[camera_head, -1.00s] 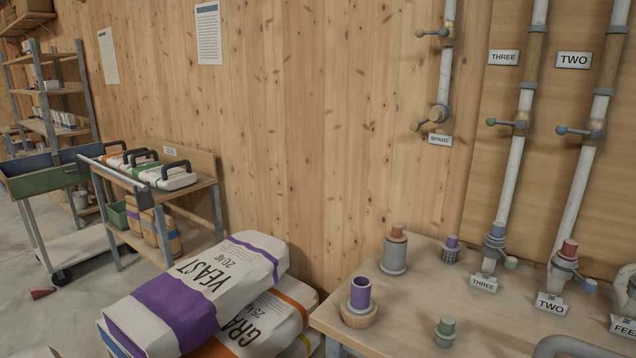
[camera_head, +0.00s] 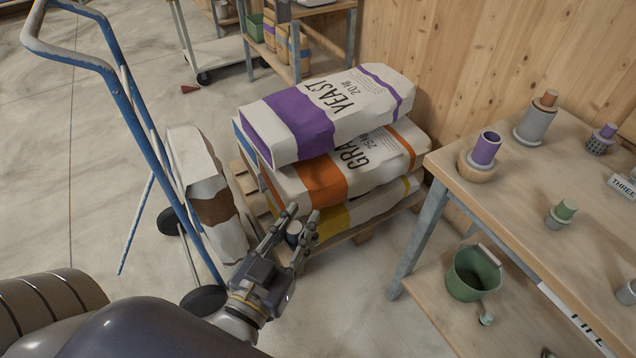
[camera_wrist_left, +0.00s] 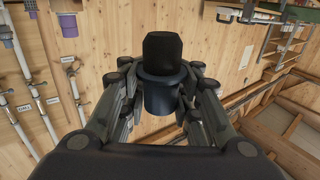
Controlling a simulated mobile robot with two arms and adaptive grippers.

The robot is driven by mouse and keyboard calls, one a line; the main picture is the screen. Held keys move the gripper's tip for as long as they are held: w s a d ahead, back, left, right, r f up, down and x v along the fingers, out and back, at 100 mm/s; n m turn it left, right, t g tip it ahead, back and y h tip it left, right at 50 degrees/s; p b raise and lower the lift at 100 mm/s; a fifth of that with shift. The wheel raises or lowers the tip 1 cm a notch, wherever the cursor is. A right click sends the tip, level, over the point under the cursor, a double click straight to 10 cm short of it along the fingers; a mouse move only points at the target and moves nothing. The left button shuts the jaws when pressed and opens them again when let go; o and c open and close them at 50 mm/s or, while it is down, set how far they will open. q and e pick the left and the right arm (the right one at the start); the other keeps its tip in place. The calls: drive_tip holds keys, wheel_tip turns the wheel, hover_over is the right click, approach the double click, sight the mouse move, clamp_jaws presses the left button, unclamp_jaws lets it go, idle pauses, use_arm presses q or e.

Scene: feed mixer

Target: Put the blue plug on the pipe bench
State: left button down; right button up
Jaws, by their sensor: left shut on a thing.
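My left gripper (camera_head: 303,213) is shut on the blue plug (camera_head: 294,233) in front of the sack stack. In the left wrist view the plug (camera_wrist_left: 161,95) shows a dark blue body with a black upper part, held between the fingers. The pipe bench (camera_head: 470,172) is at the right, apart from the gripper. On its top stand a purple plug in a wooden collar (camera_head: 478,172), a grey one with a brown top (camera_head: 532,124), a small purple one (camera_head: 598,147) and a green one (camera_head: 560,220). My right gripper is not in view.
A blue hand truck (camera_head: 140,110) with a sack (camera_head: 205,185) stands left. A green bucket (camera_head: 472,276) sits on the bench's lower shelf. The bench top has bare room near its front.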

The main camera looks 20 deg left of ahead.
use_arm(q)
drive_tip(key=w+d+r+m+g+h, duration=0.2)
drive_tip(key=w+d+m+g+h, duration=0.2)
drive_tip(key=d+m+g+h, duration=0.1)
drive_tip(key=w+d+r+m+g+h, duration=0.3)
drive_tip(key=d+m+h, duration=0.4)
drive_tip(key=d+h, duration=0.3)
drive_tip(key=shift+w+d+g+h, duration=0.3)
drive_tip(key=shift+w+d+g, duration=0.15)
drive_tip(key=shift+d+g, duration=0.4)
drive_tip(key=shift+m+g, duration=0.25)
drive_tip(key=shift+m, duration=0.05)
drive_tip(key=shift+a, duration=0.1)
drive_tip(key=shift+s+a+m+g+h, duration=0.15)
drive_tip(key=shift+a+m+g+h, duration=0.25)
drive_tip(key=shift+m+g, duration=0.55)
drive_tip(key=shift+s+a+m+g+h, duration=0.25)
drive_tip(key=shift+a+m+g, duration=0.3)
drive_tip(key=shift+g, duration=0.7)
drive_tip(key=shift+s+a+m+g+h, duration=0.1)
drive_tip(key=shift+a+m+g+h, duration=0.3)
drive_tip(key=shift+m+g, duration=0.5)
drive_tip(key=shift+a, duration=0.15)
